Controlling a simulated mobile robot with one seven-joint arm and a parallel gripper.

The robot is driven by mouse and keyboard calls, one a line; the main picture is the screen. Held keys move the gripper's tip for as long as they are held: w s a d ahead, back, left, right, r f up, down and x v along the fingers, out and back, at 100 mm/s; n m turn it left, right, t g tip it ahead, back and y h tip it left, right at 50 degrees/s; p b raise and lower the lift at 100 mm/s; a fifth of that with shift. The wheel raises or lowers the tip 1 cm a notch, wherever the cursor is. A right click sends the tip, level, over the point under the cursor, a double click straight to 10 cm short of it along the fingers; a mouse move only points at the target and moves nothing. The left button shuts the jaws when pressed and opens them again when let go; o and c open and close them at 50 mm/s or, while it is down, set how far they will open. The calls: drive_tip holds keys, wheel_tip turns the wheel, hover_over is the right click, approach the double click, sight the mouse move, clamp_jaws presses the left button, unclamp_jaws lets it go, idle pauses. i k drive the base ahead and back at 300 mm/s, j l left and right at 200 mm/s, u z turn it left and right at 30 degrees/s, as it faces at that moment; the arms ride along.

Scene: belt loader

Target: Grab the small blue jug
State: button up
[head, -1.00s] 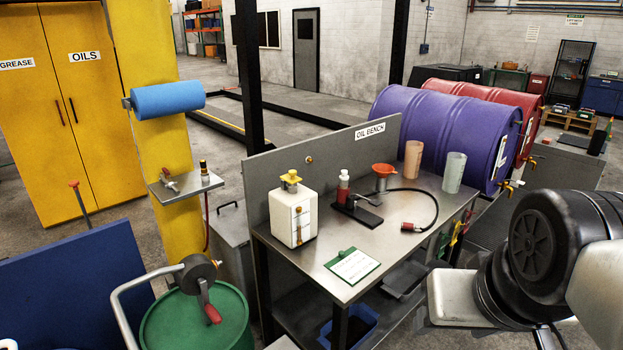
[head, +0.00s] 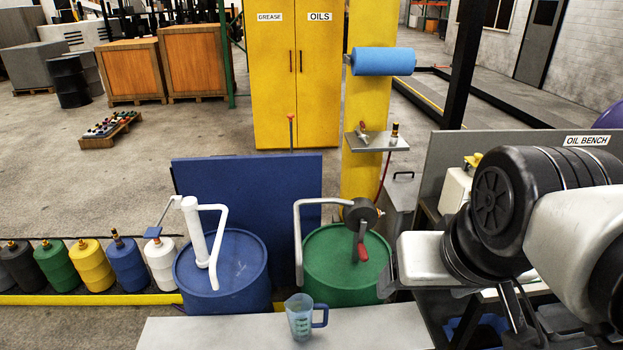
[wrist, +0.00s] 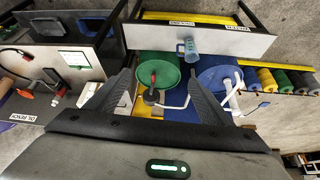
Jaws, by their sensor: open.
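The small blue jug (head: 302,316) is translucent with a darker blue handle on its right side. It stands upright on a pale grey bench top near the bottom of the head view. It also shows in the wrist view (wrist: 188,47), small and far off at the top. My gripper (wrist: 150,85) is open and empty in the wrist view, its two dark fingers spread wide, well short of the jug. In the head view my arm fills the right side; the fingertips cannot be made out there.
The pale bench (head: 200,335) around the jug is clear. Behind it stand a blue drum (head: 222,270) with a white pump and a green drum (head: 340,265) with a crank pump. Coloured canisters (head: 92,266) line the left. The oil bench (head: 435,165) is at the right.

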sight(299, 308)
drive_tip(key=u, duration=0.6)
drive_tip(key=i+j+z, duration=0.1)
drive_tip(key=z, duration=0.4)
drive_tip(key=i+j+z, duration=0.1)
drive_tip(key=j+z, duration=0.15)
drive_tip(key=z, duration=0.2)
drive_tip(key=j+z, duration=0.15)
drive_tip(key=z, duration=0.35)
